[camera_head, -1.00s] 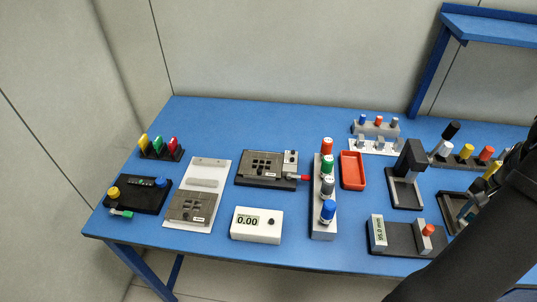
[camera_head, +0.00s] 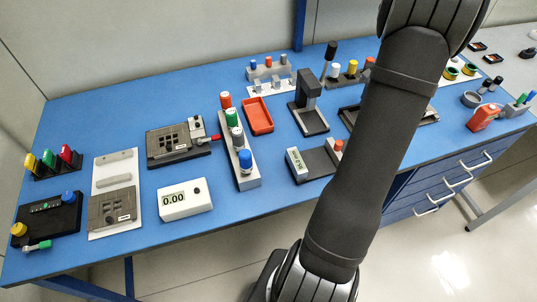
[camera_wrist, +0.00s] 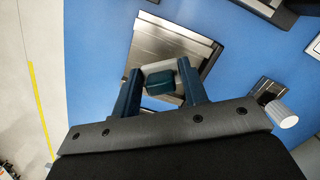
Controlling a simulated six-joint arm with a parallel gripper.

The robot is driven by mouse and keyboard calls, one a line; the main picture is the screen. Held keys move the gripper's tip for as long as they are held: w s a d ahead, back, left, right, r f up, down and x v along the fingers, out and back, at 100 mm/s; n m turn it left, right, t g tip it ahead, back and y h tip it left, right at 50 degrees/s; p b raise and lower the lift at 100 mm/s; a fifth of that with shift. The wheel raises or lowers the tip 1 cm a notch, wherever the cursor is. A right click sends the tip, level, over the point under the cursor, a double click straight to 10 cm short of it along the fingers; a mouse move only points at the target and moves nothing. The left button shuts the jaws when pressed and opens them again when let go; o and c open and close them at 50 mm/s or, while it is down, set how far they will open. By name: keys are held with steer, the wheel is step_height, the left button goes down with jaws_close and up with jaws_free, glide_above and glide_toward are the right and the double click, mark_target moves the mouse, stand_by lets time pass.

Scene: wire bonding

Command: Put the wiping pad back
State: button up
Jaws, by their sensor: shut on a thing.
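My gripper (camera_wrist: 157,84) shows in the wrist view, with its two dark blue fingers closed on the wiping pad. The wiping pad (camera_wrist: 160,83) is a small block, dark teal on the near side and pale grey on the far side. It is held over a square metal plate (camera_wrist: 165,48) on the blue table; I cannot tell whether it touches the plate. In the head view my arm crosses the right half, and neither the gripper nor the pad can be seen there.
In the wrist view a white cylinder (camera_wrist: 284,115) is right of the gripper. In the head view the blue table (camera_head: 110,110) holds a red tray (camera_head: 257,116), a marker rack (camera_head: 246,180), a display box (camera_head: 187,202) and a black stand (camera_head: 309,105).

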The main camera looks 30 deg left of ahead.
steer(key=s+a+r+n, duration=0.1)
steer(key=s+a+n, duration=0.3)
steer(key=s, duration=0.4)
steer(key=s+a+r+n+h, duration=0.1)
steer(key=s+a+n, duration=0.2)
steer(key=s, duration=0.4)
steer(key=s+a+r+n, duration=0.1)
steer(key=s+a+n, duration=0.3)
steer(key=s, duration=0.4)
glide_above(271, 158)
step_height(271, 158, down, 7)
steer(key=shift+w+a+f, duration=0.15)
steer(key=shift+f, duration=2.05)
steer(key=shift+f, duration=0.1)
steer(key=o, duration=1)
steer(key=shift+o, duration=0.2)
step_height(271, 158, up, 12)
steer(key=w+a, duration=0.1)
steer(key=shift+w+a, duration=0.15)
steer(key=shift+a, duration=0.05)
